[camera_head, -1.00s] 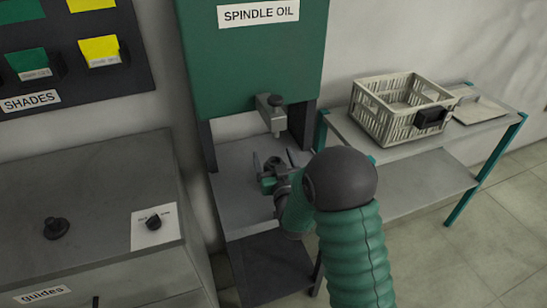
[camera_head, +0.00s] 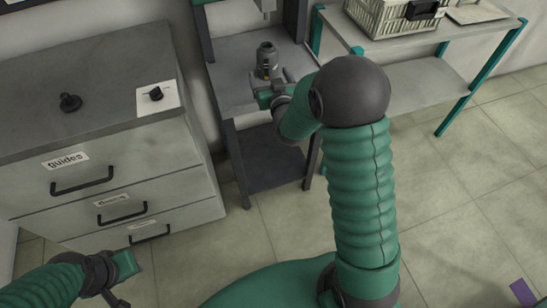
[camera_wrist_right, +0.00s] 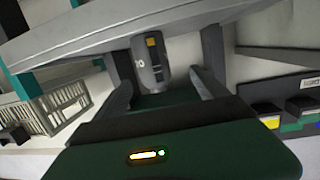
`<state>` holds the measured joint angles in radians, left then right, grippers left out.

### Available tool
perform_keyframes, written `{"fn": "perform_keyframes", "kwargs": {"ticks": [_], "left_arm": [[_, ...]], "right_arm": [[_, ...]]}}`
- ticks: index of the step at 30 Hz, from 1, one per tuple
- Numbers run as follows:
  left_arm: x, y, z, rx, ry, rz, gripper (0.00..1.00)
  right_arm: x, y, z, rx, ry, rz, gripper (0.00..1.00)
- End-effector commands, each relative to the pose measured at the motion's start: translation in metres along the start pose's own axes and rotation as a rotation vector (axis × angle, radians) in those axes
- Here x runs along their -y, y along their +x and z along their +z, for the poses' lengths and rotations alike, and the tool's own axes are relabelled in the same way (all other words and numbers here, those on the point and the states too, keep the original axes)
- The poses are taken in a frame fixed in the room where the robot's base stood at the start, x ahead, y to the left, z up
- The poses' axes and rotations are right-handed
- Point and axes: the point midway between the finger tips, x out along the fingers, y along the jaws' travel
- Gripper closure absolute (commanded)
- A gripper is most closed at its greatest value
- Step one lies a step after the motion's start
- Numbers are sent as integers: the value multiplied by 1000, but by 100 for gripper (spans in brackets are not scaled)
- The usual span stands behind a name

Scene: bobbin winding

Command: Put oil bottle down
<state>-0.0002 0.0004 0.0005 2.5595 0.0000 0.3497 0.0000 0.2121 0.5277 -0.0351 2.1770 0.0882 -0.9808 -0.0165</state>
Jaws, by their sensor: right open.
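The oil bottle (camera_head: 266,55) is small and dark grey with a yellow patch. It stands upright on the grey shelf (camera_head: 230,65) of the oil station. It also shows, upside down, in the right wrist view (camera_wrist_right: 151,62). My right gripper (camera_head: 268,88) is open, at the near side of the bottle in the head view. In the wrist view the bottle shows in the gap between its fingers; contact cannot be told. My left gripper (camera_head: 122,283) is low at the left, in front of the drawers, with its fingers apart and nothing between them.
A dispenser spout (camera_head: 265,5) hangs above the bottle. A drawer cabinet (camera_head: 100,115) with a knob stands left. A side table (camera_head: 425,40) with a cream basket (camera_head: 385,20) stands right. Open floor (camera_head: 455,215) lies at the right.

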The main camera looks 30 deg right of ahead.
Motion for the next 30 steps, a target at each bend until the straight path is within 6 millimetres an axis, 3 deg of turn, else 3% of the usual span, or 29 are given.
{"fn": "perform_keyframes", "kwargs": {"ticks": [2, 5, 6, 9, 12, 16, 30], "left_arm": [[0, 0, 0, 0, 0, 0, 64], [0, 0, 0, 0, 0, 0, 64], [0, 0, 0, 0, 0, 0, 64], [0, 0, 0, 0, -1, 0, 64], [0, 0, 0, 0, -1, 0, 64], [0, 0, 0, 0, -1, 0, 64], [0, 0, 0, 0, -1, 0, 64]], "right_arm": [[30, -30, 26, 195, -11, -64, 17], [63, -99, 78, 522, -58, -149, 17], [70, -133, 98, 652, -84, -177, 17], [74, -214, 135, 926, -155, -225, 17], [69, -269, 153, 1101, -210, -244, 17], [63, -293, 160, 1179, -234, -249, 17], [64, -293, 160, 1177, -234, -247, 17]]}}
